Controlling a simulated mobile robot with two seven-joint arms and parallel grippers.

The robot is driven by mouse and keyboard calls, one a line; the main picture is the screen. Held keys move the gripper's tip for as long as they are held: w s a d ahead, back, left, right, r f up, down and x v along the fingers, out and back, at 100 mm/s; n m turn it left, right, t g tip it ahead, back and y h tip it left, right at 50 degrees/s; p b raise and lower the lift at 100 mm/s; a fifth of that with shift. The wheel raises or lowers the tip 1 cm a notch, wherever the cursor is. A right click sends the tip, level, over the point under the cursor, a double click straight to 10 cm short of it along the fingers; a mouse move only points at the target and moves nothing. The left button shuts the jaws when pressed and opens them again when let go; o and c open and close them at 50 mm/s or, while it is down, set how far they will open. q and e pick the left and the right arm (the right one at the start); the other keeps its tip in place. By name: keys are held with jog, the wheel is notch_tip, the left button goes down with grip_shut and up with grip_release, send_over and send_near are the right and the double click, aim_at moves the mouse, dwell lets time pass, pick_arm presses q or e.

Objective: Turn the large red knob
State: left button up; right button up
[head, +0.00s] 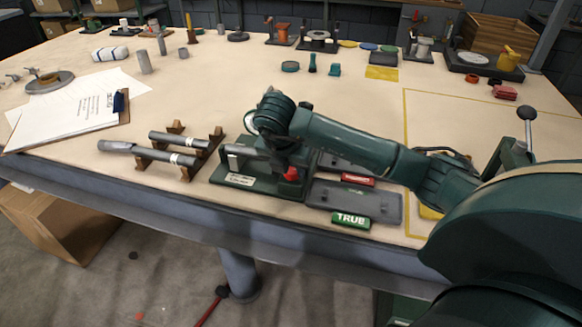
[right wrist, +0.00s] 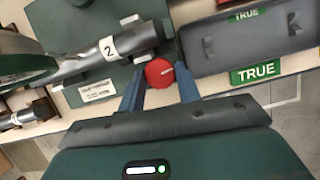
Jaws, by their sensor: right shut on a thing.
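The large red knob (head: 291,174) sits at the front right corner of a green fixture (head: 232,181) near the table's front edge. In the right wrist view the round red knob (right wrist: 157,72) faces the camera, with a pale pointer line on its top. My right gripper (right wrist: 160,85) has its two blue fingers on either side of the knob and is shut on it. In the head view the right gripper (head: 290,162) comes down over the knob and hides part of it. My left gripper is not in view.
A silver cylinder marked 2 (right wrist: 108,47) lies in the fixture. A grey plate (head: 375,204) with a green TRUE label (head: 351,219) lies to the right. Wooden cradles (head: 187,173) with metal rods stand left. A clipboard (head: 125,110) lies farther left.

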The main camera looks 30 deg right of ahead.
dwell(0.3)
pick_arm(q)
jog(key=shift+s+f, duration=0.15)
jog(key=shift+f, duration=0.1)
pick_arm(e)
jog(key=o, duration=1)
jog(key=shift+c, duration=0.2)
jog(key=shift+r, duration=0.1)
pick_arm(q)
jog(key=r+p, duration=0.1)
jog(key=p, duration=0.2)
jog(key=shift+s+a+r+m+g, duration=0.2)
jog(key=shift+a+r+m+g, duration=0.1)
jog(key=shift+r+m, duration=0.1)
pick_arm(e)
jog(key=v, duration=1.3)
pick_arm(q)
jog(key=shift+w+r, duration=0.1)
